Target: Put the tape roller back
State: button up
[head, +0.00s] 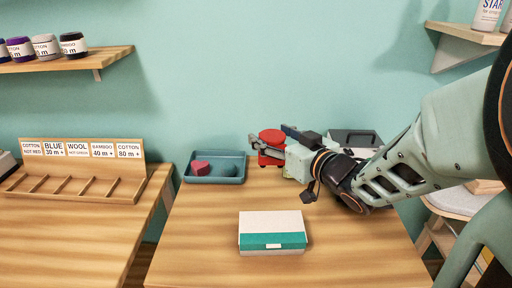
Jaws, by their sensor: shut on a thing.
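My gripper (262,147) is shut on a red rounded object (271,136), which looks like the tape roller. It is held at the back of the middle table, just right of the teal tray (229,180). The gripper covers part of the red object, and I cannot tell whether it touches the table. The tray holds a dark pink, heart-like piece (201,168) on its left side. A darker rounded shape, perhaps a recess, shows on its right side.
A white and teal box (272,232) lies at the table's front middle. A dark grey container (355,139) stands behind my arm. A wooden slotted rack (80,185) with labels is on the left table. The middle table (200,235) is clear left of the box.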

jog(key=shift+w+a+f+b, duration=0.4)
jog(key=shift+w+f+b, duration=1.5)
jog(key=shift+w+f, duration=0.35)
jog(key=shift+w+a+f+b, duration=0.4)
jog(key=shift+w+f+b, duration=1.55)
jog(key=shift+w, duration=0.35)
jog(key=shift+w+a+f+b, duration=0.4)
jog(key=shift+w+f+b, duration=1.4)
jog(key=shift+w+f, duration=0.45)
jog(key=shift+f, duration=0.1)
jog(key=o, duration=0.9)
jog(key=shift+f, duration=0.15)
jog(key=shift+c, duration=0.2)
jog(key=o, duration=0.4)
jog(key=shift+o, duration=0.2)
